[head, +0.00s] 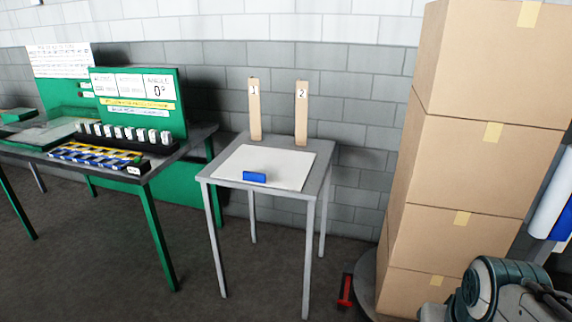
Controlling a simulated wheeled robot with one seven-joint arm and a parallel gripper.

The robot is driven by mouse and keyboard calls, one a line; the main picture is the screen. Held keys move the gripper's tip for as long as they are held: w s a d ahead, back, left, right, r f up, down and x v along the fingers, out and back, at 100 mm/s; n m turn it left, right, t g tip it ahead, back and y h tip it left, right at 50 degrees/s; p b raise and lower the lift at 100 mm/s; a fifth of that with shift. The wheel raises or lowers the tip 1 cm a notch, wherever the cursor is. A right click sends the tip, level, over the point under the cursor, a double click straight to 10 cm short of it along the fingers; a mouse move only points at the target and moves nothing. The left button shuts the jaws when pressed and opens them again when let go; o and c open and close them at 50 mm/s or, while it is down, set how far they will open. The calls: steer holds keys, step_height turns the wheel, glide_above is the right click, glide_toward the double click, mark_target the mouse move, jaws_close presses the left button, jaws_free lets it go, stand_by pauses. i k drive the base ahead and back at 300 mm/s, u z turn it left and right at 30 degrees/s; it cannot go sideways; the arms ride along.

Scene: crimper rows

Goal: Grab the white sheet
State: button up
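A white sheet (288,165) lies flat on a small grey table (213,174) in the middle of the head view. A small blue block (254,177) sits on the sheet near its front edge. Two upright wooden posts stand at the back of the table, one marked 1 (255,112) and one marked 2 (301,115). Part of my arm shows at the lower right corner, well apart from the table. I cannot make out my gripper's fingers in this view.
Tall stacked cardboard boxes (465,160) stand right of the table. A red object (345,290) lies on the floor between them. A green workbench (160,180) with a row of white parts (125,133) and a sign board (135,95) stands left. Floor in front is clear.

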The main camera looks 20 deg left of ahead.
mark_target(288, 169)
steer(key=u, duration=0.2)
steer(key=k, duration=0.3)
steer(key=u, duration=1.05)
steer(key=k, duration=1.05)
steer(key=u, duration=0.95)
steer(key=i, duration=2.7)
steer(key=z, duration=0.55)
steer(key=i, duration=1.45)
steer(key=z, duration=1.55)
steer(key=i, duration=0.75)
steer(key=z, duration=1.1)
steer(key=i, duration=0.35)
steer(key=z, duration=0.2)
